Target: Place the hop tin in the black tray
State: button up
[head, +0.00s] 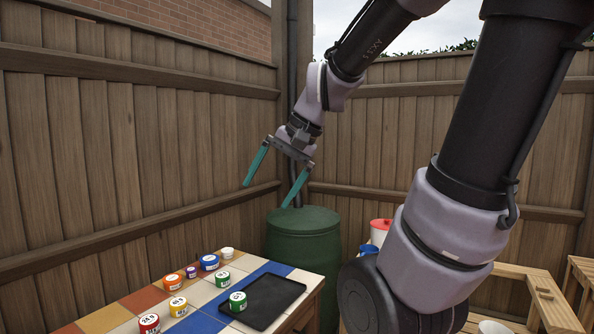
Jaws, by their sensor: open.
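The black tray (275,296) lies flat on the tiled table near its right end. A green tin with a white label (238,301) stands at the tray's left end and appears to be inside it. Another green tin (223,279) stands on the tiles just beyond the tray's left side. The labels are too small to read, so I cannot tell which tin is the hop tin. My gripper (265,196) is open and empty, its teal fingers pointing down, high above the table and the tray.
Several other tins stand on the tiled table (130,307): red (149,323), yellow (178,306), orange (173,282), small purple (191,272), blue (209,262) and white (227,253). A green barrel (303,239) stands behind. Wooden fences enclose the corner. A wooden bench (530,290) is at right.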

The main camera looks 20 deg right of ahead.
jog(key=s+d+r+n+t+h, duration=0.1)
jog(key=s+d+r+t+h, duration=0.1)
jog(key=s+d+r, duration=0.1)
jog(key=shift+s+d+r+n+t+h, duration=0.3)
jog(key=shift+s+d+t, duration=0.1)
jog(key=shift+s+d, duration=0.2)
